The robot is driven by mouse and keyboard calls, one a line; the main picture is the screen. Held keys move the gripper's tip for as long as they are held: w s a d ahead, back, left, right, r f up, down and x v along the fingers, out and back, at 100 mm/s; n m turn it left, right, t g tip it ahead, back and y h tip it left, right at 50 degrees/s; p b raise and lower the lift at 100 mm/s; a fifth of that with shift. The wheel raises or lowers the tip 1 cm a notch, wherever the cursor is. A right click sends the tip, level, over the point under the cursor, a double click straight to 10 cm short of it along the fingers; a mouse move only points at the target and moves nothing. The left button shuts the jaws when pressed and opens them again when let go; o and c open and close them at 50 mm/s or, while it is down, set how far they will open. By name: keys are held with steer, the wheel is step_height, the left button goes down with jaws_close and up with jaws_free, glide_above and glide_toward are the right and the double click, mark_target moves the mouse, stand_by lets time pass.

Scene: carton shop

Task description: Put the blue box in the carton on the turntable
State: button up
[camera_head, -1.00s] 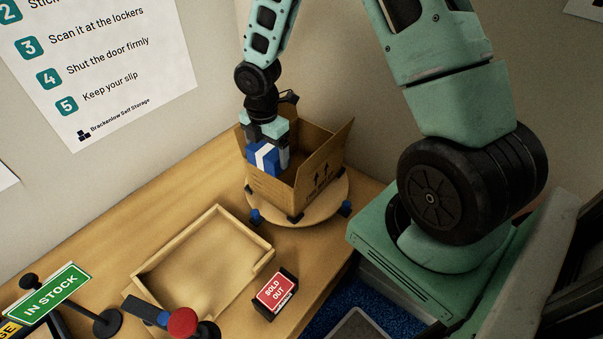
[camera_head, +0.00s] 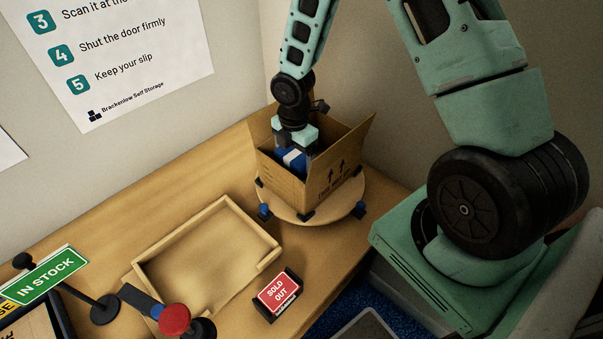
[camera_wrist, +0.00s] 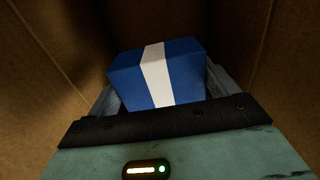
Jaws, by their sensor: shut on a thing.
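The blue box (camera_head: 291,158) with a white band is inside the open carton (camera_head: 284,184), its top below the carton's rim. The carton stands open on the round wooden turntable (camera_head: 340,207). My gripper (camera_head: 294,150) reaches down into the carton and is shut on the blue box. In the wrist view the blue box (camera_wrist: 185,75) sits between my fingers, with brown carton walls (camera_wrist: 50,60) on both sides. The underside of the box is hidden, so I cannot tell whether it touches the carton floor.
An empty wooden tray (camera_head: 205,255) lies on the bench left of the turntable. A red "SOLD OUT" sign (camera_head: 279,292), a red button (camera_head: 174,320) and a green "IN STOCK" sign (camera_head: 52,278) stand in front. A wall is behind.

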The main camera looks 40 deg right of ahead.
steer(key=f, duration=0.7)
steer(key=shift+d+f, duration=0.35)
steer(key=shift+f, duration=0.2)
steer(key=o, duration=0.9)
steer(key=shift+c, duration=0.2)
steer(key=shift+r, duration=0.2)
